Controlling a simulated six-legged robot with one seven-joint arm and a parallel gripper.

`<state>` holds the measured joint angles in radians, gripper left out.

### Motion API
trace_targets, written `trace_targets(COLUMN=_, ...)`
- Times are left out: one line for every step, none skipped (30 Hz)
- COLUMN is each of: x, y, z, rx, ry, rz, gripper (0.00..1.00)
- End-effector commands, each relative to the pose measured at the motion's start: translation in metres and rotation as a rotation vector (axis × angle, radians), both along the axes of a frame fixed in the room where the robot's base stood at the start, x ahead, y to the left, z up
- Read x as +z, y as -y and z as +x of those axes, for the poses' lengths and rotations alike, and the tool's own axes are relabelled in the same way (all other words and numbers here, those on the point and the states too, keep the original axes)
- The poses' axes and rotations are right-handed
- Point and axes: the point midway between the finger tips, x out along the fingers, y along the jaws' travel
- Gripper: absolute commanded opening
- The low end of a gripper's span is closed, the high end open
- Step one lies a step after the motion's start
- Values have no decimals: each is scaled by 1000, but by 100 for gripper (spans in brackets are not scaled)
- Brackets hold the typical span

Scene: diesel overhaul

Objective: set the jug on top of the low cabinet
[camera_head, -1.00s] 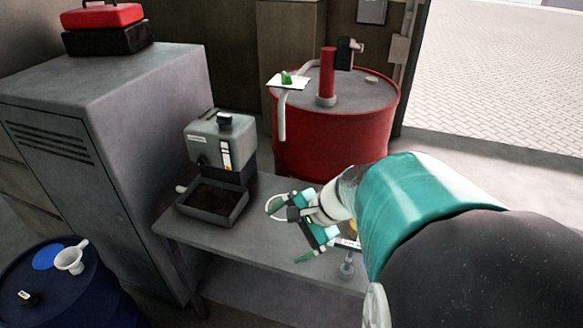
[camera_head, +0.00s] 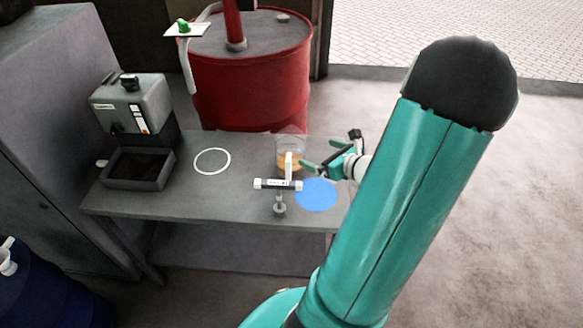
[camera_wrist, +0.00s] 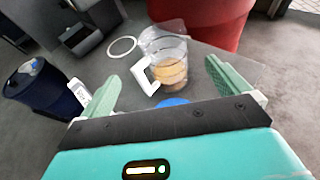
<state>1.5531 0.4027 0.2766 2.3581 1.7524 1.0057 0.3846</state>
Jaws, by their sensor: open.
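The clear jug (camera_head: 292,147) with amber liquid in it stands upright on the workbench, near its back right. Its white handle shows in the wrist view, where the jug (camera_wrist: 172,68) is beyond and between my two green fingers. My gripper (camera_head: 328,156) is open and empty, just right of the jug in the head view. I cannot tell whether a finger touches the jug.
The workbench (camera_head: 225,205) carries a grey machine with a tray (camera_head: 130,120), a white ring (camera_head: 212,161), a blue disc (camera_head: 316,195) and a small stand (camera_head: 279,198). A red drum (camera_head: 250,90) stands behind it. A blue drum (camera_head: 45,295) is at lower left.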

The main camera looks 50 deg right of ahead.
Motion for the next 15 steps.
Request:
trace_targets(x=-2, y=2, z=1, rx=-9, ry=3, rz=7, gripper=100)
trace_targets(x=-3, y=2, z=2, rx=-12, ry=4, rz=9, gripper=100)
trace_targets(x=-4, y=3, z=6, rx=-12, ry=4, rz=9, gripper=100)
trace_targets(x=-5, y=3, z=10, rx=-11, ry=4, rz=8, gripper=100)
trace_targets(x=-7, y=3, z=15, rx=-9, ry=5, rz=8, gripper=100)
trace_targets(x=-10, y=4, z=22, rx=-10, ry=4, rz=9, gripper=100)
trace_targets(x=-12, y=4, z=28, rx=-9, ry=4, rz=9, gripper=100)
trace_targets(x=-14, y=4, z=34, rx=-8, ry=5, rz=9, gripper=100)
trace_targets(x=-17, y=5, z=42, rx=-8, ry=4, rz=9, gripper=100)
trace_targets(x=-19, y=6, z=47, rx=-7, ry=4, rz=8, gripper=100)
trace_targets(x=-21, y=7, z=53, rx=-8, ry=4, rz=10, gripper=100)
trace_targets(x=-23, y=7, z=59, rx=-7, ry=3, rz=8, gripper=100)
trace_targets(x=-25, y=8, z=64, rx=-8, ry=4, rz=7, gripper=100)
trace_targets(x=-26, y=9, z=68, rx=-8, ry=4, rz=7, gripper=100)
trace_targets(x=-28, y=9, z=73, rx=-7, ry=3, rz=7, gripper=100)
